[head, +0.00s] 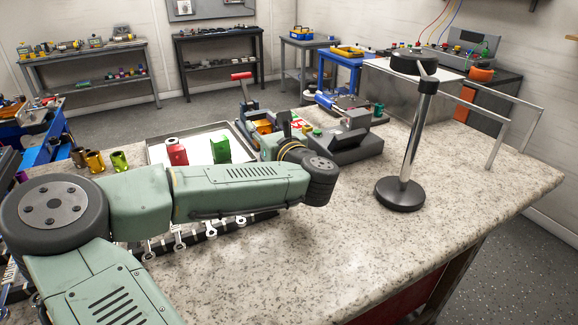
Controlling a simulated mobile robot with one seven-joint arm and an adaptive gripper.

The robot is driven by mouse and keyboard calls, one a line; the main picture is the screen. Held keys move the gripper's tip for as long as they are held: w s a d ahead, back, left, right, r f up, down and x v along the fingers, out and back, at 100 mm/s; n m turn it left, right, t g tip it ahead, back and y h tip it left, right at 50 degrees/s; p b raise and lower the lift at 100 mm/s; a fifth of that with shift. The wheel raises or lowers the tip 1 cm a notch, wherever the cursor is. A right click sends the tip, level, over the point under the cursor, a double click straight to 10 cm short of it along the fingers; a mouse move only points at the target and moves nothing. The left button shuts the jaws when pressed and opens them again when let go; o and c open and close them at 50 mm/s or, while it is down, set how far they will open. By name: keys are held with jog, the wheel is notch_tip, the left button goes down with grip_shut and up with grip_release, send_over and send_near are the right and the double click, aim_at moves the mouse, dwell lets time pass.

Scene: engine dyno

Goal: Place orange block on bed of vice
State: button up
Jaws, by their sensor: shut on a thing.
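The orange block (263,127) shows at the back of the bench, low in front of a blue tool with a red handle (241,76). My gripper (284,124) is mostly hidden behind my own wrist; only a dark part of it shows, close to the right of the orange block. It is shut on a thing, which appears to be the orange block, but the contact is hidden. The grey vice (345,143) stands just right of my wrist; I cannot tell whether the block is over its bed.
A shallow tray (157,152) holds a red part (176,152) and a green part (221,151). Gold cylinders (94,161) stand to its left. Wrenches (180,238) lie below my arm. A black-based stand (401,195) rises on the right. The front right bench is clear.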

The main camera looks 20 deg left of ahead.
jog(key=shift+d+f, duration=0.1)
jog(key=shift+d, duration=0.15)
jog(key=v, duration=0.5)
jog(key=f+v, duration=0.1)
jog(key=v, duration=0.4)
jog(key=s+a+p+v, duration=0.1)
jog(key=v, duration=0.4)
jog(key=shift+s+f, duration=0.1)
jog(key=shift+f, duration=0.05)
jog(key=shift+s+d+f+b, duration=0.1)
jog(key=shift+s+f+b, duration=0.1)
jog(key=shift+f+b, duration=1.3)
jog(key=shift+f, duration=0.25)
jog(key=shift+f, duration=0.15)
jog(key=o, duration=1.3)
